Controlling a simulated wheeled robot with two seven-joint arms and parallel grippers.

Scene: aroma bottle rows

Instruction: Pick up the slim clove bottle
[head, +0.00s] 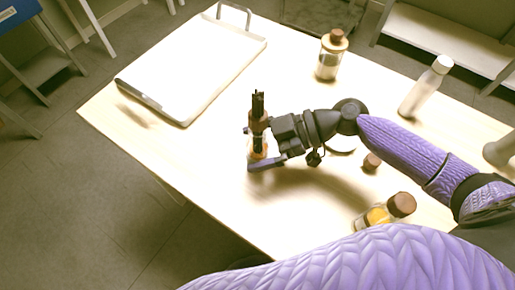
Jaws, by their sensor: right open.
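A slim bottle (257,143) with a brown top and orange-amber lower part stands upright on the pale table, near its middle. I take it to be the clove bottle, but no label can be read. Dark upright pieces show above its top. My right gripper (261,150) comes in from the right and is open at the bottle. One dark finger lies low across the bottle's near side; the far finger is hard to make out. I cannot tell whether the fingers touch the glass. My left gripper is not in view.
A white tray (160,84) with a metal handle lies at the back left. A corked jar (328,66) stands behind, a white bottle (425,90) at the right. A yellow-filled corked jar (378,216) and a brown cork (371,162) are near my right arm. The table's front left is clear.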

